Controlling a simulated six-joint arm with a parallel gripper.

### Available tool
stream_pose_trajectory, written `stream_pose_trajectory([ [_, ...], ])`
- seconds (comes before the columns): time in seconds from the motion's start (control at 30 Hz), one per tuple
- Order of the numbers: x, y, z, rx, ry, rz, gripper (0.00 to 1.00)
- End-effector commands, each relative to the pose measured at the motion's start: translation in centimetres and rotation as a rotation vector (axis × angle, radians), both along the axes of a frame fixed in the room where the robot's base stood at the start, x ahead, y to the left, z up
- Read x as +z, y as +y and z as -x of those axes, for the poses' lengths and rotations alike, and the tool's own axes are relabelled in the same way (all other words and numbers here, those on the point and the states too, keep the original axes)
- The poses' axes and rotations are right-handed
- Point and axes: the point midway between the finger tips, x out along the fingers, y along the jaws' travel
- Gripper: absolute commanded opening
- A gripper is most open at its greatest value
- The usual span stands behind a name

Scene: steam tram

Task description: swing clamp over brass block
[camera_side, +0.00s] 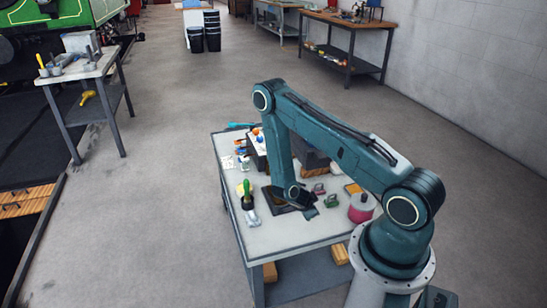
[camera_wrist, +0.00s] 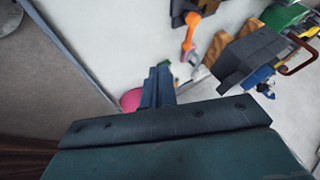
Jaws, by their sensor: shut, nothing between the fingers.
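My gripper (camera_side: 307,210) is low over the workbench (camera_side: 283,234) in the side view, by a dark plate (camera_side: 277,201). In the wrist view its fingers (camera_wrist: 158,75) are together with nothing between them. I cannot pick out the brass block or the swing clamp for certain. A green-handled tool (camera_side: 247,189) stands left of my gripper, apart from it. The wrist view shows an orange-handled part (camera_wrist: 188,36) beyond the fingers and a dark grey block (camera_wrist: 252,55) to their right. My wrist and arm hide part of the bench.
Small parts and a dark box (camera_side: 316,163) crowd the bench's back. The bench's front strip is clear. A second table (camera_side: 75,68) stands far left, and a shelf bench (camera_side: 346,27) is by the wall.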

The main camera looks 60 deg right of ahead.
Motion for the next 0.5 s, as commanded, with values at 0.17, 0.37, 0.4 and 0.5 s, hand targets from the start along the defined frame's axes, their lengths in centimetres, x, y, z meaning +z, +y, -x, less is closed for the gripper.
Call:
stream_pose_trajectory([
  [0.17, -0.9, -0.7, 0.0, -0.001, 0.0, -0.001, 0.0],
  [0.37, -2.7, -2.2, -0.2, -0.004, 0.0, -0.001, 0.0],
  [0.4, -3.2, -2.6, -0.2, -0.004, 0.0, -0.001, 0.0],
  [0.5, -4.2, -3.6, -0.3, -0.004, 0.0, 0.0, 0.0],
])
